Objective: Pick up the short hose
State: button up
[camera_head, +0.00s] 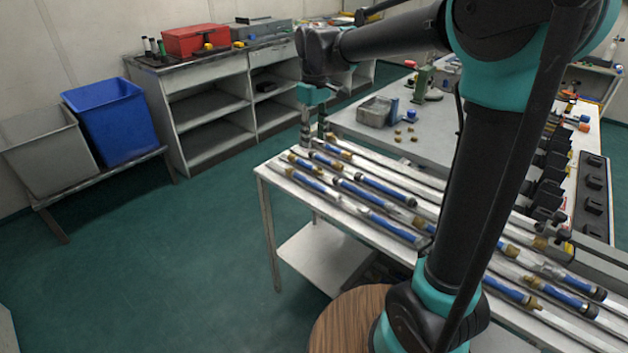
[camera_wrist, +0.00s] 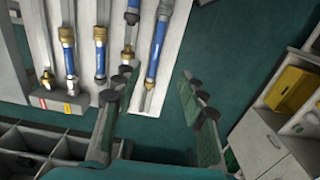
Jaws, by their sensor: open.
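Several blue hoses with brass and dark end fittings lie in rows on the white table. I cannot tell for sure which is the short hose. In the head view my gripper (camera_head: 315,134) points down over the far-left end of the table, close to a hose (camera_head: 328,148); contact cannot be told.
The white table (camera_head: 262,172) has a lower shelf. A grey bin (camera_head: 48,150) and a blue bin (camera_head: 112,120) stand at the left. A grey tray (camera_head: 374,111) sits on the bench behind. In the wrist view a divided rack (camera_wrist: 60,150) lies lower left. Green floor is open at front left.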

send_over(313, 182)
notch_tip(313, 182, down, 10)
jog(key=shift+s+d+f, duration=0.1)
jog(key=shift+f, duration=3.4)
jog(key=shift+c, duration=0.3)
grip_shut()
